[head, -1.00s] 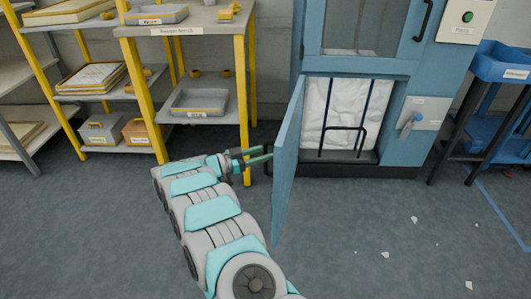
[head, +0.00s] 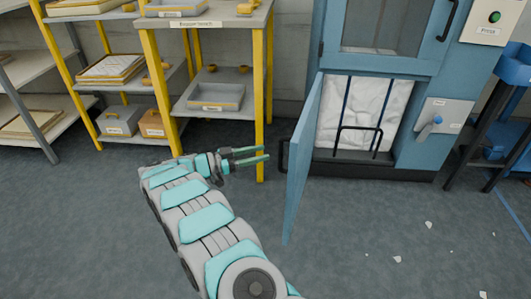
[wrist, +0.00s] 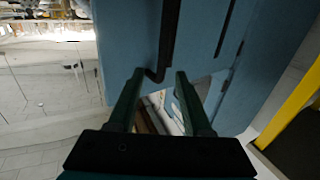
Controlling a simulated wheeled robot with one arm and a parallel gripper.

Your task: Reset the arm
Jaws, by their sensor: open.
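My gripper (head: 268,154) is open and empty at the end of my stretched-out arm, just left of the open lower door (head: 303,160) of the blue machine. The door has a dark handle (head: 283,155) on its left side, a short gap from the fingertips. In the wrist view the two dark green fingers (wrist: 160,80) stand apart, with the blue door (wrist: 220,40) and its dark handle (wrist: 165,45) beyond them.
The blue press (head: 385,50) holds a white wrapped bale (head: 358,112) behind black bars. A yellow-legged shelf (head: 205,25) with trays stands at the left. White scraps (head: 397,259) lie on the floor at the right.

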